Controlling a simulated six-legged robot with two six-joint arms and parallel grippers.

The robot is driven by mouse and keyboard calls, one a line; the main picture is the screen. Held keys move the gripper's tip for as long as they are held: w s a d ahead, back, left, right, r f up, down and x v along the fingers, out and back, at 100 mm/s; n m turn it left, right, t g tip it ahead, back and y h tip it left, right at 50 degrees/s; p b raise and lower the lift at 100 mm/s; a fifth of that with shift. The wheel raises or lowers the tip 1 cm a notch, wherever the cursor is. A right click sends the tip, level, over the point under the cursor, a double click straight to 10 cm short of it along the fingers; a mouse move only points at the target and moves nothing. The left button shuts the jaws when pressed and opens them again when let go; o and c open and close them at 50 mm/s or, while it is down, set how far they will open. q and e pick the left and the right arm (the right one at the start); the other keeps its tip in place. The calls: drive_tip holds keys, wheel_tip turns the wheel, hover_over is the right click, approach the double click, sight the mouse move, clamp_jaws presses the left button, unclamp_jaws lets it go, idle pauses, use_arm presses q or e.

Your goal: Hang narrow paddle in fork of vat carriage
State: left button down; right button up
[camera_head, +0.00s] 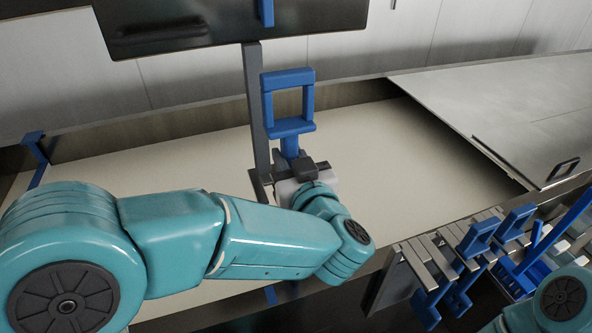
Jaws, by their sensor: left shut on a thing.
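My left gripper (300,172) is shut on a blue paddle (288,126) with a square loop handle, held upright over the vat (390,150). The handle rises above the gripper; the paddle's lower part is hidden behind my gripper and arm. The vat carriage (220,25) is the dark box at the top, with a grey post (257,120) coming down just left of the handle. A grey bracket at the post's lower end is partly covered by my gripper, so I cannot tell whether the paddle touches it. My right gripper is out of view; only part of that arm shows at bottom right.
A rack (430,255) with several blue-handled tools stands at the vat's front right. A metal lid (520,110) covers the vat's right end. A blue bracket (36,148) sits at the left. The vat's pale contents lie open left and right of the post.

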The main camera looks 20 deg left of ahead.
use_arm(q)
drive_tip(key=shift+x, duration=2.55)
wheel_tip(320, 180, down, 28)
drive_tip(key=b, duration=2)
drive_tip(key=x, duration=1.1)
drive_tip(key=shift+w+a+r+p, duration=0.3)
drive_tip(key=shift+a+r+p, duration=0.05)
drive_tip(key=shift+p, duration=0.1)
drive_tip(key=shift+w+a+f, duration=0.1)
drive_tip(key=shift+f, duration=0.05)
drive_tip(key=shift+f+b, duration=0.45)
drive_tip(key=shift+b, duration=0.05)
drive_tip(key=c, duration=0.7)
unclamp_jaws()
drive_tip(key=shift+f, duration=0.1)
drive_tip(key=shift+c, duration=0.2)
